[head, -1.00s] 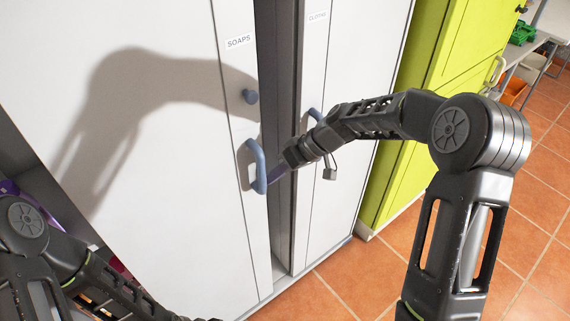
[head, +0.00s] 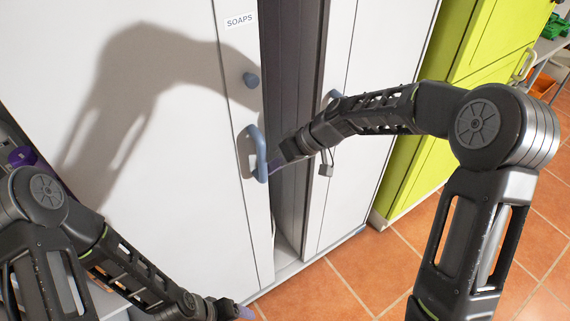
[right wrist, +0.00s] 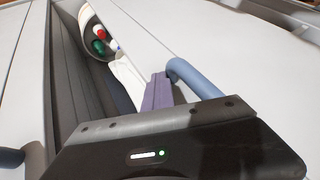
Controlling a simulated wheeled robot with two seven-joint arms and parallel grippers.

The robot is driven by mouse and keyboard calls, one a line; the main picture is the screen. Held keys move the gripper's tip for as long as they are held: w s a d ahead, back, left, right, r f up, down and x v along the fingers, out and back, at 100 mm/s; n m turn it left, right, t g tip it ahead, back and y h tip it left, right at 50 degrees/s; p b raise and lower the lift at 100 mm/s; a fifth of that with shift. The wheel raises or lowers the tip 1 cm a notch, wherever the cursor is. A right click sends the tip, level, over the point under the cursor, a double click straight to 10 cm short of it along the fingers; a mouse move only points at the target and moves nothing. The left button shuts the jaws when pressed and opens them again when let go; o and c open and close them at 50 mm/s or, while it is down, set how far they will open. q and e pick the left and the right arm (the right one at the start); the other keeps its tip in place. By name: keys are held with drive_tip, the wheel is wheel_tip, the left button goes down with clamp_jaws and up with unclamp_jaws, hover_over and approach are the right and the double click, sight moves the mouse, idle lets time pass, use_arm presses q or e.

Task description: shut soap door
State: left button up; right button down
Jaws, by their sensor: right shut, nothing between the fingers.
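The handle also shows in the right wrist view (right wrist: 195,78). My right gripper (head: 272,168) is just right of the handle, at the door's free edge. Its purple fingers (right wrist: 158,92) are shut and empty; I cannot tell whether they touch the door. My left gripper (head: 245,313) is low at the bottom edge, its jaws too small to read.
Bottles with red and green tops (right wrist: 100,42) show inside the gap. A dark grey upright (head: 295,110) stands right of it. The neighbouring white door (head: 365,130) carries a padlock (head: 325,165). A lime-green cabinet (head: 420,165) stands further right. Tiled floor (head: 350,270) is open in front.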

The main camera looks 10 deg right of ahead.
drive_tip(key=s+a+b, duration=0.1)
drive_tip(key=a, duration=0.2)
drive_tip(key=s+a+b, duration=0.1)
drive_tip(key=s+a, duration=0.1)
drive_tip(key=a, duration=0.2)
drive_tip(key=s+a, duration=0.1)
drive_tip(key=a, duration=0.2)
drive_tip(key=shift+s+a+f+b, duration=0.15)
drive_tip(key=shift+s+a+b, duration=0.05)
drive_tip(key=shift+a+b, duration=0.2)
approach(180, 213)
drive_tip(key=a+f, duration=0.2)
drive_tip(key=a, duration=0.1)
drive_tip(key=a+f, duration=0.1)
drive_tip(key=a, duration=0.1)
drive_tip(key=shift+s+f, duration=0.3)
drive_tip(key=shift+f, duration=0.1)
use_arm(q)
wheel_tip(180, 213, down, 3)
drive_tip(key=shift+f, duration=0.1)
use_arm(e)
drive_tip(key=shift+w, duration=0.1)
